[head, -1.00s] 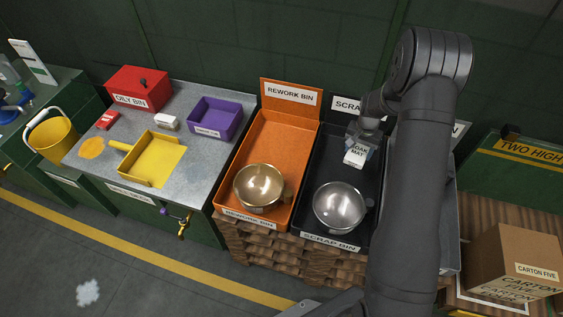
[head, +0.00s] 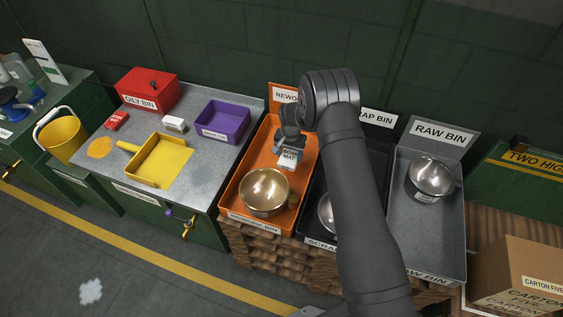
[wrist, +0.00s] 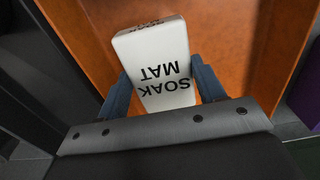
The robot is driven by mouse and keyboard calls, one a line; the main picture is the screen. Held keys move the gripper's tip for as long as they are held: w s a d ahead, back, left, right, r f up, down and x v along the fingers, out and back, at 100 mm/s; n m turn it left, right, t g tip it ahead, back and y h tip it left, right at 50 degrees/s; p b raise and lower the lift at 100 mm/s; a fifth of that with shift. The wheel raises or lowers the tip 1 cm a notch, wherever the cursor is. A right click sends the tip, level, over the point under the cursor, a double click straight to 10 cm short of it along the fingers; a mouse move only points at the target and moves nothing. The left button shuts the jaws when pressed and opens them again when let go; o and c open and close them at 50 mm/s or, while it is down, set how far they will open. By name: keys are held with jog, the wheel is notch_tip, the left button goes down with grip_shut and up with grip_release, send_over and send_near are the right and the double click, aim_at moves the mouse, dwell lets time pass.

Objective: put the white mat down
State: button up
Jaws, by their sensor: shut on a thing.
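The white mat, a small block marked SOAK MAT (wrist: 160,65), is between the two fingers of my gripper (wrist: 163,88) in the wrist view. The fingers are shut on its sides. In the head view my gripper (head: 288,150) is over the orange rework bin (head: 238,190), behind the brass-coloured pot, with the mat (head: 289,160) below it. The orange bin floor lies behind the mat in the wrist view. I cannot tell whether the mat touches the floor of the bin.
A brass-coloured pot (head: 264,190) sits at the front of the orange bin. The black scrap bin (head: 312,190) is partly hidden by my arm and holds a steel pot (head: 326,214). The grey raw bin (head: 440,240) holds another steel pot (head: 432,178). A purple tray (head: 222,121) stands left.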

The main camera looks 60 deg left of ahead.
aim_at(282, 154)
jog(key=shift+s+a+f, duration=1)
jog(key=shift+s+a, duration=0.15)
jog(key=shift+f, duration=1.95)
jog(key=shift+f, duration=0.2)
jog(key=o, duration=1.1)
notch_tip(282, 154, up, 12)
jog(key=shift+r, duration=0.2)
